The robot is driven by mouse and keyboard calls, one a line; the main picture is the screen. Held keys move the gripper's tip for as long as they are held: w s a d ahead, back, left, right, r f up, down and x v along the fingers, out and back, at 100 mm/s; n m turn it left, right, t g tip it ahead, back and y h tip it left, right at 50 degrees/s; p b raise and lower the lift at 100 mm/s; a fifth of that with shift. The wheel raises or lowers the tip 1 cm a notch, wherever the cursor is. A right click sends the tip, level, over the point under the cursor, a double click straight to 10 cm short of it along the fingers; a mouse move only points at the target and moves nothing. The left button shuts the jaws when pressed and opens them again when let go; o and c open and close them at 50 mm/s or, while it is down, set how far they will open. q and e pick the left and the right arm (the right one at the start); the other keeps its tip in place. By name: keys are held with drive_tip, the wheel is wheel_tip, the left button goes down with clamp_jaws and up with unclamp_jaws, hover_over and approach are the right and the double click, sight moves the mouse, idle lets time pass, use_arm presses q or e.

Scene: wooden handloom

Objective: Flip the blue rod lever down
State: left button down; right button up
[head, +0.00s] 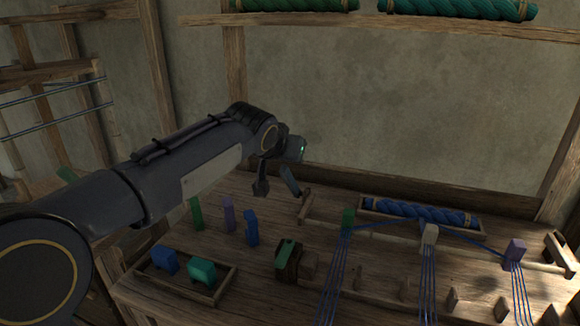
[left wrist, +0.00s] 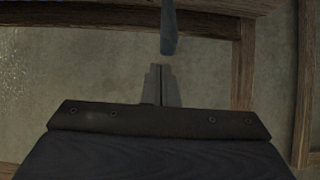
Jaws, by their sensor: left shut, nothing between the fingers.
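A slate-blue bar, which looks like the blue rod lever (head: 290,181), slants just right of my left gripper (head: 262,186) in the head view. In the left wrist view, a slate-blue bar (left wrist: 168,30) comes in from the top edge. It ends just beyond the tips of my left gripper (left wrist: 160,70). The two fingers are together with nothing between them. I see a small gap between tips and bar in that view; contact is not clear. The bar's mount is hard to make out. My right gripper is not in view.
Upright green (head: 195,213), purple (head: 228,214) and blue (head: 250,228) pieces stand on the wooden table. A tray (head: 222,291) holds blue and teal blocks. Blue threads (head: 427,275) run from pegs at the right. A box with blue rope (head: 420,213) lies behind.

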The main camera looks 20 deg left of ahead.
use_arm(q)
drive_tip(key=shift+s+f+b, duration=0.4)
drive_tip(key=shift+s+f, duration=0.15)
drive_tip(key=shift+s, duration=0.15)
drive_tip(key=shift+f, duration=0.15)
drive_tip(key=v, duration=0.8)
drive_tip(key=shift+r+p, duration=0.3)
drive_tip(key=shift+p, duration=0.05)
drive_tip(key=shift+w, duration=0.15)
